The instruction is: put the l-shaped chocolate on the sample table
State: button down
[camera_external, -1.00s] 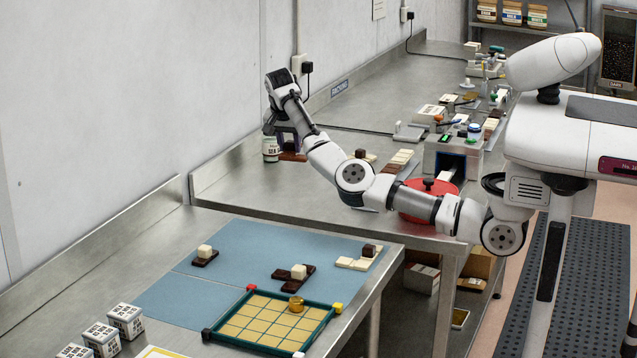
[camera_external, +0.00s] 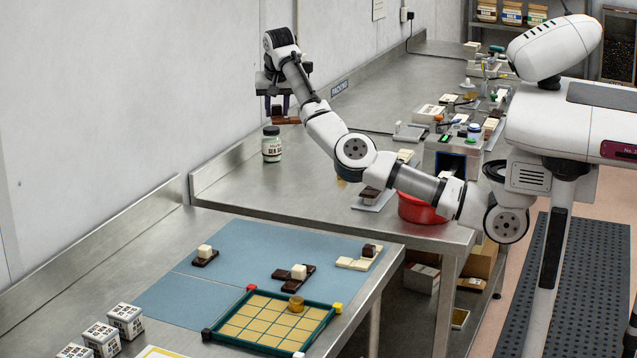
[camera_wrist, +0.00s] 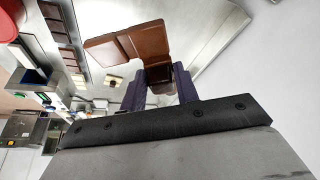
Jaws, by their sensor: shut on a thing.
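My gripper (camera_external: 280,108) is shut on a brown L-shaped chocolate (camera_wrist: 133,44) and holds it in the air above the back bench, near the wall. In the wrist view the chocolate sticks out beyond the two dark fingers (camera_wrist: 160,86), its long part pointing left. In the external view the same chocolate (camera_external: 287,121) shows as a thin dark strip under the fingers, above a jar. I cannot tell which surface is called the sample table. The near table (camera_external: 150,260) carries a blue mat (camera_external: 240,240) with several brown and cream chocolate pieces.
The dark-lidded jar (camera_external: 271,146) stands below my gripper. A teal-framed grid tray (camera_external: 262,322) sits at the near table's front, with several printed cubes (camera_external: 127,320) to its left. A red round thing (camera_external: 421,208) stands at the back bench's front edge. Bare metal lies between.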

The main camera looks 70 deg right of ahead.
jog(key=s+a+r+n+t+y+p, duration=0.1)
jog(key=s+a+r+n, duration=0.15)
jog(key=a, duration=0.25)
jog(key=s+a+r+n+t+y+p, duration=0.1)
jog(key=a+r+n, duration=0.1)
jog(key=a+n, duration=0.25)
jog(key=n+g+y+p, duration=0.4)
jog(key=n+y+p, duration=0.3)
jog(key=n, duration=1.6)
send_over(353, 290)
jog(key=d, duration=0.1)
notch_tip(353, 290, down, 10)
jog(key=f+b, duration=0.4)
jog(key=f, duration=0.2)
jog(key=f+b, duration=0.4)
jog(key=f, duration=0.3)
jog(key=shift+d+f, duration=0.2)
jog(key=shift+f, duration=0.1)
notch_tip(353, 290, down, 6)
jog(key=b, duration=0.5)
jog(key=shift+r, duration=0.25)
